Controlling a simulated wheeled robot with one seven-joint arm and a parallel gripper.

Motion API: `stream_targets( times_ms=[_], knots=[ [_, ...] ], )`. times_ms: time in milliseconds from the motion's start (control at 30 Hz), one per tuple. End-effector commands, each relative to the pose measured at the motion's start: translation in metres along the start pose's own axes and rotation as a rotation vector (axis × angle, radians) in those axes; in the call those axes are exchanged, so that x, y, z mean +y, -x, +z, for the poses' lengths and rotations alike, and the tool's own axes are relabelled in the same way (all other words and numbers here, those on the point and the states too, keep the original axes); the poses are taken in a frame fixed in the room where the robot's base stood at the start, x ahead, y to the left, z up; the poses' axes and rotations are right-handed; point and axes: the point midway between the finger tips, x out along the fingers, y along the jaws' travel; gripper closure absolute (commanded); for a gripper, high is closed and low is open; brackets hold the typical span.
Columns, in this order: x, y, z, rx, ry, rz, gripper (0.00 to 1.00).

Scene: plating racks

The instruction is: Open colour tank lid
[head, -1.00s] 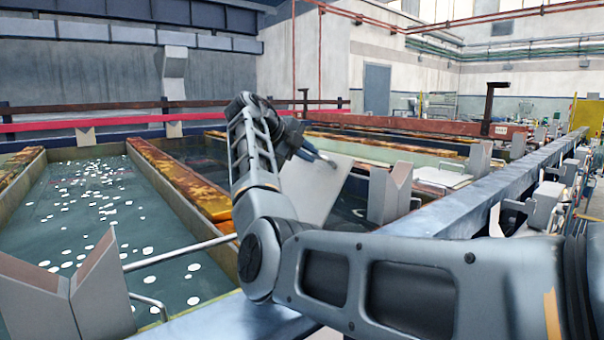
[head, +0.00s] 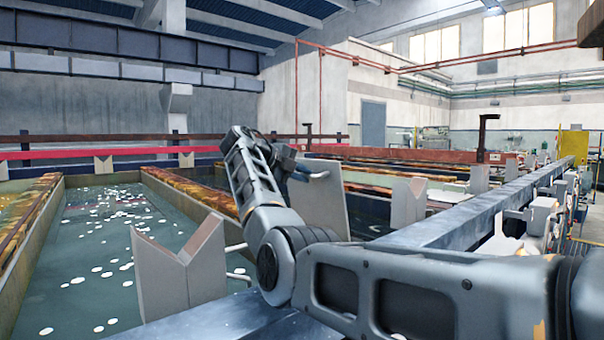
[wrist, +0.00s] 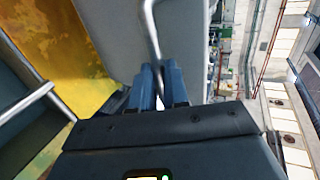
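The tank lid is a flat pale-grey panel (head: 324,203) in the middle of the head view, standing steeply tilted, close to upright. It also fills the upper middle of the wrist view (wrist: 185,40). A bent metal handle (wrist: 149,22) runs from the lid down between my fingers. My gripper (wrist: 160,82) is shut on this handle. In the head view my gripper (head: 304,172) is at the upper left of the lid, partly hidden by my arm. The dark tank opening (head: 370,212) shows beside the lid.
A V-shaped grey support (head: 180,268) stands at the front left, and another (head: 407,203) right of the lid. A long blue-grey beam (head: 480,210) runs along the right. An open tank of greenish liquid (head: 110,235) lies left, with rusty yellow-brown tank edges (head: 190,190).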

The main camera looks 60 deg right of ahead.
Motion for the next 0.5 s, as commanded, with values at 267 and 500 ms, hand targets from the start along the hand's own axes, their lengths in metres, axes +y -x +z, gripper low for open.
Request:
stream_targets(
  times_ms=[267, 500],
  knots=[
    [0.0211, -0.0128, -0.003, 0.018, 0.017, 0.024, 1.0],
    [0.0215, -0.012, -0.0027, 0.017, 0.017, 0.024, 1.0]
  ],
)
